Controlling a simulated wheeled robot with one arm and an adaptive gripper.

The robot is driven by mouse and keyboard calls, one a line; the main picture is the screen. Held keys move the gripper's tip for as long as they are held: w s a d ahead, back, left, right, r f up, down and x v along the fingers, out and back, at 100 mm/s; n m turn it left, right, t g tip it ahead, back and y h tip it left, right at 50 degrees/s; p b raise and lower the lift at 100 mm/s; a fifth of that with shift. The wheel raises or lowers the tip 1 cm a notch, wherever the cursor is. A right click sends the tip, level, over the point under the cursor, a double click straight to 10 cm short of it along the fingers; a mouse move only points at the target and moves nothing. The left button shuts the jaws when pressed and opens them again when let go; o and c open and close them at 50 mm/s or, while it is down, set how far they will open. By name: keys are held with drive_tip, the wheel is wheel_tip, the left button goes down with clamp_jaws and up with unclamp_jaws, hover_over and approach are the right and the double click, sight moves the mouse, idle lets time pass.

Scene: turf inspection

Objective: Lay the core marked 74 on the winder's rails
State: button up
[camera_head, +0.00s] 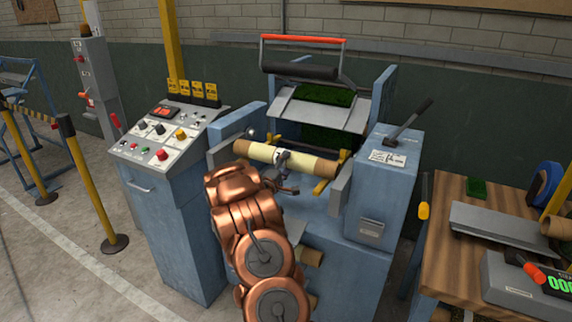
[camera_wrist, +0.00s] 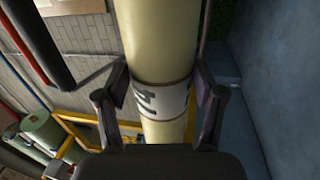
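The core (camera_head: 258,152) is a cream tube with brown ends. In the head view it lies crosswise, roughly level, at the front of the blue winder (camera_head: 375,205). My gripper (camera_head: 283,158) is at its middle with a finger on each side, shut on it. In the wrist view the core (camera_wrist: 160,35) runs between my gripper's fingers (camera_wrist: 160,100), across a white label band with dark marks; the number cannot be read fully. The winder's yellow rails (camera_head: 322,186) show under and behind the core's right end. Whether the core touches them cannot be told.
A control console (camera_head: 165,140) stands left of the winder. A lever box (camera_head: 385,170) is close to the core's right. A roller with a red bar (camera_head: 303,40) is above and behind. A wooden bench (camera_head: 450,265) with a scale and grey tray stands at the right.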

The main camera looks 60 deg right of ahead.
drive_tip(key=o, duration=0.5)
drive_tip(key=shift+c, duration=0.2)
drive_tip(key=a+f, duration=0.2)
drive_tip(key=a, duration=1)
drive_tip(key=shift+s, duration=0.3)
drive_tip(key=shift+w, duration=0.1)
